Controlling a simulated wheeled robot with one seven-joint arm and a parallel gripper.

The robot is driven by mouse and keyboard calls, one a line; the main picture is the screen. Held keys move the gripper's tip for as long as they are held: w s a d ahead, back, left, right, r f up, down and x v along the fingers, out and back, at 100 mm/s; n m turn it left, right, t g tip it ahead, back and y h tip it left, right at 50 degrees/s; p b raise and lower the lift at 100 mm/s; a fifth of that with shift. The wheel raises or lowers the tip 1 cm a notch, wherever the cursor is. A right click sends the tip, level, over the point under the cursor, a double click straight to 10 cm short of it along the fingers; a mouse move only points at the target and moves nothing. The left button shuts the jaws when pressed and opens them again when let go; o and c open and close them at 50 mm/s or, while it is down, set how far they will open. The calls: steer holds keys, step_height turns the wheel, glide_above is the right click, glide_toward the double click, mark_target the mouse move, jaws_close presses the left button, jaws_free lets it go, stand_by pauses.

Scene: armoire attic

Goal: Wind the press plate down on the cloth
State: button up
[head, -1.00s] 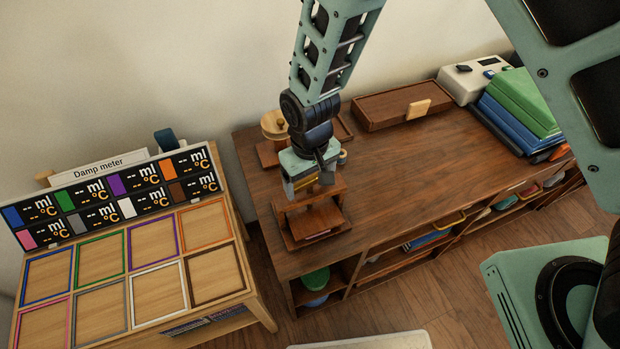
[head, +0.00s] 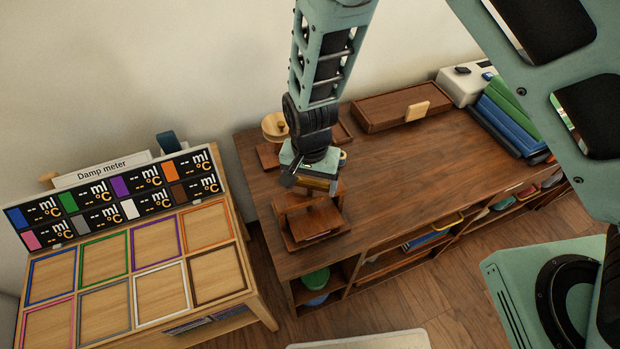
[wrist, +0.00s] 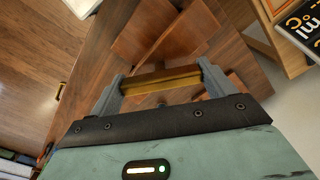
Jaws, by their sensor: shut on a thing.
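The wooden press (head: 301,237) stands at the left front corner of the brown worktop. Its flat wooden press plate (head: 312,219) shows below my gripper (head: 318,184). In the wrist view, my gripper (wrist: 162,82) is shut on a brass-coloured bar (wrist: 160,79), which lies between the two grey fingers above the press. The bar appears to be the press's turning handle. The press's wooden boards also show in the wrist view (wrist: 180,42), beyond the bar. I cannot make out the cloth clearly; the plate and my gripper cover much of the press.
A damp meter stand (head: 105,205) with coloured square frames is left of the worktop (head: 420,165). A round wooden item (head: 274,126) stands behind the press. A lidded wooden box (head: 385,108) and stacked green and blue items (head: 510,115) are farther back. The worktop's middle is clear.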

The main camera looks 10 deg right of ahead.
mark_target(310, 181)
steer(key=shift+w+r+m, duration=0.1)
steer(key=shift+m, duration=0.3)
steer(key=o, duration=0.9)
step_height(310, 181, up, 17)
steer(key=b, duration=0.1)
steer(key=shift+r+b, duration=0.2)
steer(key=shift+b, duration=0.2)
